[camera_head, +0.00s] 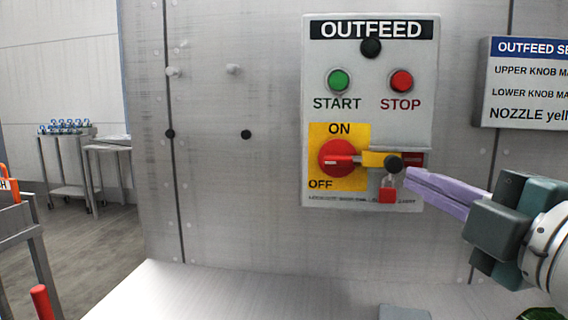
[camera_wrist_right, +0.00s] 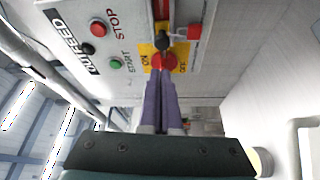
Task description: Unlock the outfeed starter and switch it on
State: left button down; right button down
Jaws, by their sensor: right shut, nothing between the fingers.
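The outfeed starter (camera_head: 318,100) is a light grey panel on the wall, with a green START button (camera_head: 339,80) and a red STOP button (camera_head: 401,81). Its red rotary switch (camera_head: 337,158) sits on a yellow ON/OFF plate, handle lying level. A yellow bar (camera_head: 373,159) runs right from the switch to a black knob (camera_head: 393,164). A red padlock (camera_head: 387,195) hangs just below that knob; it also shows in the wrist view (camera_wrist_right: 194,32). My right gripper (camera_head: 408,176) has its purple fingers together, empty, pointing at the panel right of the padlock; contact is unclear. My left gripper is out of view.
A sign (camera_head: 525,82) is on the wall right of the starter. A pale ledge (camera_head: 240,290) lies below the panel, mostly bare. Black and pale studs dot the wall at left. Carts (camera_head: 65,165) stand far left, and an orange-handled item (camera_head: 8,184) is at the left edge.

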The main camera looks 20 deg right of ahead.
aim_at(386, 166)
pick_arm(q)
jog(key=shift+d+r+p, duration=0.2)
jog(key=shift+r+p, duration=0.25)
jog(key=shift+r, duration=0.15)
pick_arm(e)
jog(key=w, duration=0.4)
jog(key=w+d, duration=0.1)
jog(key=w, duration=0.2)
jog(key=shift+w+r, duration=0.1)
jog(key=shift+r, duration=0.05)
